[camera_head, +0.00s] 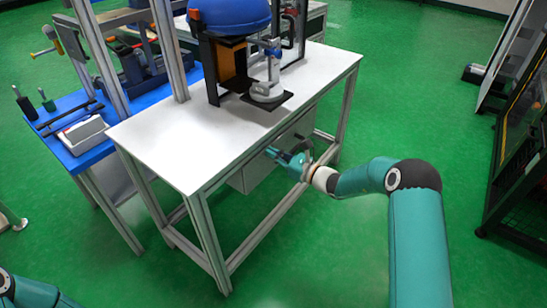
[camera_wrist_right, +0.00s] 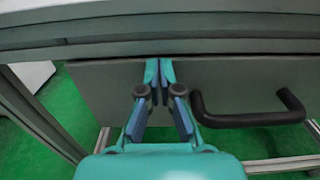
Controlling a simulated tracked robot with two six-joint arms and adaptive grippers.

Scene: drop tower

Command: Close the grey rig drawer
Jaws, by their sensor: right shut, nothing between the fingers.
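The grey rig drawer (camera_head: 256,172) hangs under the white-topped table, on its front side. Its front panel (camera_wrist_right: 234,78) fills the middle of the right wrist view, close below the table's edge rail. The black handle (camera_wrist_right: 250,118) shows on the panel to the right of my fingers. My right gripper (camera_head: 272,153) is shut and empty, with its fingertips at the drawer front, left of the handle. In the right wrist view the fingertips (camera_wrist_right: 159,66) point at the panel; I cannot tell whether they touch it. Part of my left arm shows at the lower left, without its gripper.
The white tabletop (camera_head: 170,140) carries a rig with a blue dome (camera_head: 230,15) and a grey clamp (camera_head: 267,90). A blue bench (camera_head: 92,152) with tools stands left. A dark frame (camera_head: 520,150) stands right. Green floor in front is clear.

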